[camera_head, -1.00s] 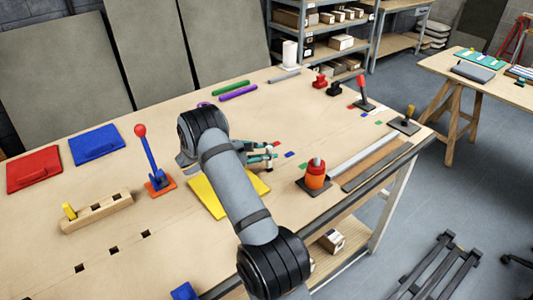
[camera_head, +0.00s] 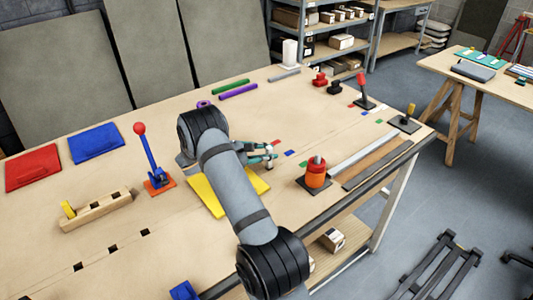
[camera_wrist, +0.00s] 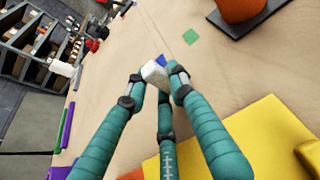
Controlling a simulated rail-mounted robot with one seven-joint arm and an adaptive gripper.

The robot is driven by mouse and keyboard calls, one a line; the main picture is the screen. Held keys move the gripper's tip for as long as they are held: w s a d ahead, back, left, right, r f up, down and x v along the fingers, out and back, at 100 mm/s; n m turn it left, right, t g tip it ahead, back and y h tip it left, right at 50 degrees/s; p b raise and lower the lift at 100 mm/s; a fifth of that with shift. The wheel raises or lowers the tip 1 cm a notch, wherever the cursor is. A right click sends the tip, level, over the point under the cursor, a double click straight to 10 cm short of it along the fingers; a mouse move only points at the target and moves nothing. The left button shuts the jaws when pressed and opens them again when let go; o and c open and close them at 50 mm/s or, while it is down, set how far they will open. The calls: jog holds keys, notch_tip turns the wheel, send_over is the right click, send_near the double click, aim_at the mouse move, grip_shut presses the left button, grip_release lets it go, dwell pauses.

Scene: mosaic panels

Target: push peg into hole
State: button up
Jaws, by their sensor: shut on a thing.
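My gripper (camera_wrist: 155,76) has teal fingers with dark joints, and its fingertips are closed around a small whitish piece (camera_wrist: 153,71). It hangs over the workbench near a yellow panel (camera_wrist: 262,135); most of it is hidden behind my arm in the head view, where the fingertips (camera_head: 268,153) show. A yellow peg (camera_head: 68,209) stands tilted at the left end of a wooden block (camera_head: 98,211), far to the left of my gripper. The block has dark openings on top. Whether the whitish piece is a peg cannot be told.
A blue lever with a red knob (camera_head: 146,155) stands between the block and my arm. An orange cylinder on a dark base (camera_head: 315,174) stands right of my gripper. Red (camera_head: 33,168) and blue panels (camera_head: 96,143) lie far left. Square holes (camera_head: 112,249) line the front left bench.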

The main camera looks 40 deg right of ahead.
aim_at(267, 167)
jog(key=shift+f+b, duration=1.15)
jog(key=shift+f, duration=0.35)
jog(key=o, duration=1)
jog(key=shift+a, duration=0.15)
jog(key=v, duration=1.2)
jog(key=shift+r, duration=0.1)
jog(key=shift+d, duration=0.25)
jog(key=x, duration=0.8)
